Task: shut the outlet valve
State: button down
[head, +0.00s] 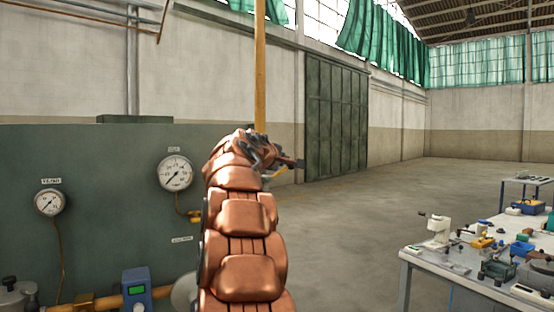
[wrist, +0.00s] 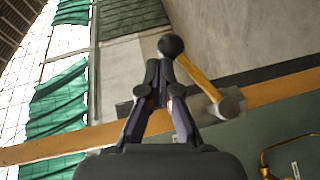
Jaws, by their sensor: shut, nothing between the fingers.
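A yellow lever (wrist: 197,77) with a black ball knob (wrist: 171,46) and a grey hub (wrist: 231,103) shows in the wrist view. It slants down to the right from the knob. I take it for the outlet valve's handle, but no label on it can be read. My gripper (wrist: 158,66) is shut and empty, with its fingertips just below and left of the knob. I cannot tell whether they touch it. In the head view my gripper (head: 296,163) is at the arm's far end, with a bit of yellow (head: 277,172) beside it. The valve body is hidden there.
A green panel (head: 100,200) at left carries two gauges (head: 175,173) (head: 49,202). A yellow post (head: 260,70) rises behind my arm. A blue box (head: 137,285) sits on an orange pipe at lower left. A cluttered workbench (head: 440,262) stands at right. The middle floor is clear.

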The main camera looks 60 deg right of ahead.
aim_at(289, 167)
jog(key=shift+s+d+f+b, duration=0.3)
jog(key=shift+d+f+b, duration=0.15)
jog(key=shift+f, duration=0.15)
jog(key=shift+s+d+f+b, duration=0.3)
jog(key=shift+d+f+b, duration=0.1)
jog(key=shift+f, duration=0.15)
jog(key=a+r, duration=0.9)
jog(key=shift+s+r, duration=0.2)
jog(key=shift+s, duration=0.05)
dwell(0.4)
jog(key=shift+p, duration=0.3)
